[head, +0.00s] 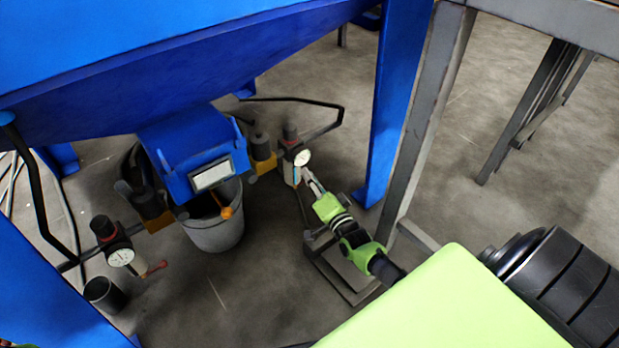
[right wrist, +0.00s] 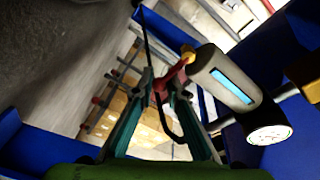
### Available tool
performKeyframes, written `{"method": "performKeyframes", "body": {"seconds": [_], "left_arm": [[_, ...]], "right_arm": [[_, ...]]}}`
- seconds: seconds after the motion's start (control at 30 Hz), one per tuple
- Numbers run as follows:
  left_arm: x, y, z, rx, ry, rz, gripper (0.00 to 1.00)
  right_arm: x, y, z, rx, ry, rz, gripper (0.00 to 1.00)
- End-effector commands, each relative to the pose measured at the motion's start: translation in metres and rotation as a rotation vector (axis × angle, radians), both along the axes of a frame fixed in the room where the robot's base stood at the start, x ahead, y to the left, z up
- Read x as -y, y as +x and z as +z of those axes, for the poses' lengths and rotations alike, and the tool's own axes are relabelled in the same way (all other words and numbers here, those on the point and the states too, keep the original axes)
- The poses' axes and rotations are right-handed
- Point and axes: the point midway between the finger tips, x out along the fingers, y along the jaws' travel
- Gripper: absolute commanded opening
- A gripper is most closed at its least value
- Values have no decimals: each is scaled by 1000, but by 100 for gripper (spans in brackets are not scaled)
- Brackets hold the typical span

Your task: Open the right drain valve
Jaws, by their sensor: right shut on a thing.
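The right drain valve sits below the gauge and filter unit (head: 291,170) on the right of the blue hopper. In the right wrist view, its red handle (right wrist: 159,88) lies between the fingertips of my right gripper (right wrist: 160,82), beside the grey cylinder (right wrist: 226,83) with a blue window. My right gripper (head: 309,178) reaches up to this unit from the lower right in the head view and is shut on the handle. The handle is hidden there by the gripper. My left gripper is not in view.
A grey bucket (head: 214,231) stands under the hopper outlet (head: 190,150). On the left, a second gauge (head: 121,257) has a red drain handle (head: 155,268), with a dark cup (head: 104,295) below. A blue leg (head: 385,120) and grey frame post (head: 430,110) stand close to my right arm.

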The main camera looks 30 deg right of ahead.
Motion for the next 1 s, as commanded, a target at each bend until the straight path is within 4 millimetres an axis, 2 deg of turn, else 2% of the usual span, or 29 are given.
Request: {"method": "performKeyframes", "body": {"seconds": [0.27, 0.47, 1.0], "left_arm": [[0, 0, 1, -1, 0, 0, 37], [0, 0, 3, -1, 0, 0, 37], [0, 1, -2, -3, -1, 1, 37]], "right_arm": [[-3, -1, -7, -15, 47, 5, 0], [-4, -2, -12, -25, 147, 5, 0], [-15, -4, -38, -67, 644, 6, 0]]}}
